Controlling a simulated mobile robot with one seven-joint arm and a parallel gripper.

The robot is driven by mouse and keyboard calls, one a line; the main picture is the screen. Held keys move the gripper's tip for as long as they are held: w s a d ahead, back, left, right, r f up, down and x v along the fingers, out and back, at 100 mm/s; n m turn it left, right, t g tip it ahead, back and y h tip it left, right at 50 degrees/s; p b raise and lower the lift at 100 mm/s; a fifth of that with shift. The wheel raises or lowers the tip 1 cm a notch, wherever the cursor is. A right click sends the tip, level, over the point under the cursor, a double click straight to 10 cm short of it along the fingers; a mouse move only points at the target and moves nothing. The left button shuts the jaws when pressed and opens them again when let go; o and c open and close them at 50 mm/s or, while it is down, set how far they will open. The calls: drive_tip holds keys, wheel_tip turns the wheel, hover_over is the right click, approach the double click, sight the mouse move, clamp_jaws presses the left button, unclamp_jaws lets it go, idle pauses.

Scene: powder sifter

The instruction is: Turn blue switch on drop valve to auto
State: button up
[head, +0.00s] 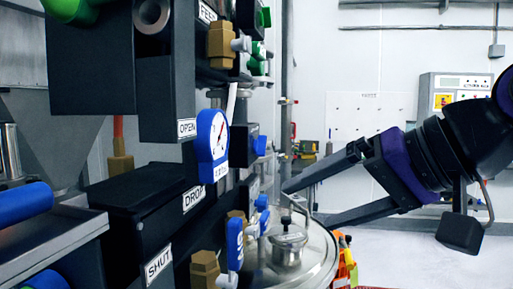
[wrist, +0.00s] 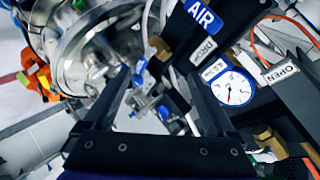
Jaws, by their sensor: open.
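The drop valve area is marked by a DROP label (head: 194,198) on the dark panel, which also shows rotated in the wrist view (wrist: 204,50). Small blue switch handles (head: 263,204) sit to the right of that label, beside the metal vessel. Small blue parts also show in the wrist view (wrist: 163,112), between and below the finger tips. I cannot tell which one is the drop valve's switch, nor its setting. My gripper (head: 303,204) is open and empty, reaching in from the right. Its two fingers (wrist: 158,76) point toward the panel and vessel, apart from the handles in the head view.
A blue-rimmed gauge (head: 212,145) stands out from the panel, near an OPEN label (head: 187,128). A SHUT label (head: 158,265) is lower left. A round metal vessel lid (head: 287,248) lies below my fingers. Brass fittings (head: 221,40) jut out. Room is free at the right.

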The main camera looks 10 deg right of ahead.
drive_tip(key=w+d+r+m+y, duration=0.2)
drive_tip(key=w+d+r+y, duration=0.15)
drive_tip(key=d+r, duration=0.35)
drive_tip(key=w+d+m+g+y, duration=0.1)
drive_tip(key=w+d+m+y, duration=0.35)
drive_tip(key=w+d, duration=0.35)
drive_tip(key=m+g+y, duration=0.1)
approach(261, 146)
drive_tip(key=b+x, duration=0.1)
drive_tip(key=x, duration=0.6)
drive_tip(key=shift+w+a, duration=0.2)
drive_tip(key=shift+w, duration=0.3)
drive_tip(key=shift+c, duration=0.3)
